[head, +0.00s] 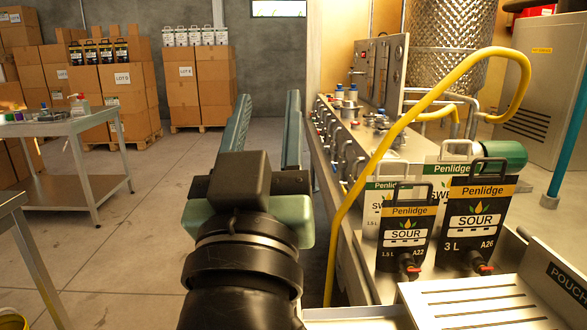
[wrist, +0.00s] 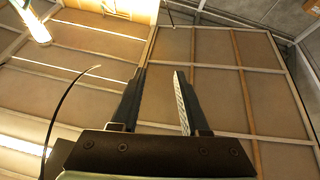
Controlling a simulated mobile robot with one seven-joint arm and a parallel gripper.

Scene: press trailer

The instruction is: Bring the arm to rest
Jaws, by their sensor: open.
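My gripper (head: 264,122) is in the middle of the head view, pointing away from me. Its two long green fingers are apart with nothing between them. In the wrist view my gripper (wrist: 160,88) also shows open and empty, with the ceiling (wrist: 206,80) behind it. My arm rises from the bottom of the head view, left of the metal machine bench. The gripper appears clear of the pouches; no contact shows.
Black pouches (head: 476,222) and white ones stand on the bench at right, beside a slatted tray (head: 470,300). A yellow hose (head: 385,140) arches near my arm. A metal table (head: 70,124) stands left. Stacked boxes (head: 198,85) are at the back. Open floor lies between.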

